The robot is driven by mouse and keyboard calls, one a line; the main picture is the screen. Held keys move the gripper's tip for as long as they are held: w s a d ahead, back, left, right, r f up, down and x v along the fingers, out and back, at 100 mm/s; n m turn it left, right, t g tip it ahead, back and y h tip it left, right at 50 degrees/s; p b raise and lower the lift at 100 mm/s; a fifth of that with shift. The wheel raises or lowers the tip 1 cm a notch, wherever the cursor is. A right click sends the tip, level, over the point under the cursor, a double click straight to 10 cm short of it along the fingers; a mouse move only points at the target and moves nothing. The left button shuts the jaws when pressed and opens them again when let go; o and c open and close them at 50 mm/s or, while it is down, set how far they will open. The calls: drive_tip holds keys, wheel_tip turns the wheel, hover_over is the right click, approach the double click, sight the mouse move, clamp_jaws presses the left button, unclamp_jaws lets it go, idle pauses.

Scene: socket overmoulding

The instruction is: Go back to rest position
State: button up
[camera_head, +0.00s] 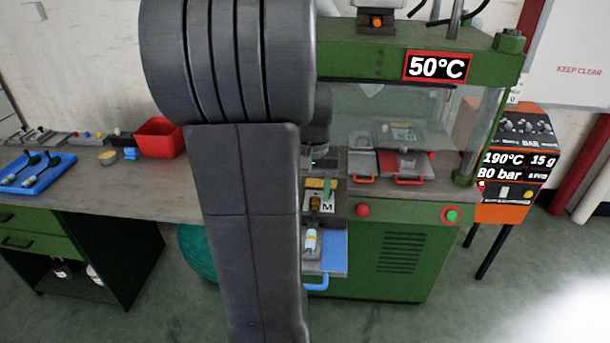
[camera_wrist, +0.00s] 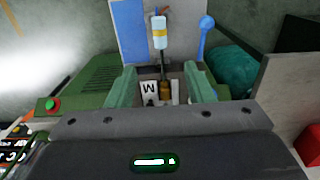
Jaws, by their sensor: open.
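My gripper (camera_wrist: 160,78) is open, its two green fingers wide apart in the wrist view. In the head view part of my gripper (camera_head: 320,188) shows beside my large grey arm link. A slender part with a white, blue and yellow end (camera_wrist: 159,33), a dark shaft and a brass-coloured end lies in line with the gap between the fingers. Clear space shows between it and each finger. The same part (camera_head: 311,240) shows in the head view, at a plate marked M. My arm hides much of the middle of the head view.
A blue plate with a handle (camera_head: 333,252) sits at the front of the green press (camera_head: 395,255). An orange control unit (camera_head: 515,145) stands to the right. The left bench (camera_head: 95,190) holds a blue tray (camera_head: 62,164) and a red bin (camera_head: 160,138). Open floor shows in front.

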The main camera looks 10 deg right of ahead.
wheel_tip(320, 180, down, 14)
drive_tip(key=shift+r, duration=0.25)
drive_tip(key=shift+r+p, duration=0.45)
drive_tip(key=shift+r, duration=0.25)
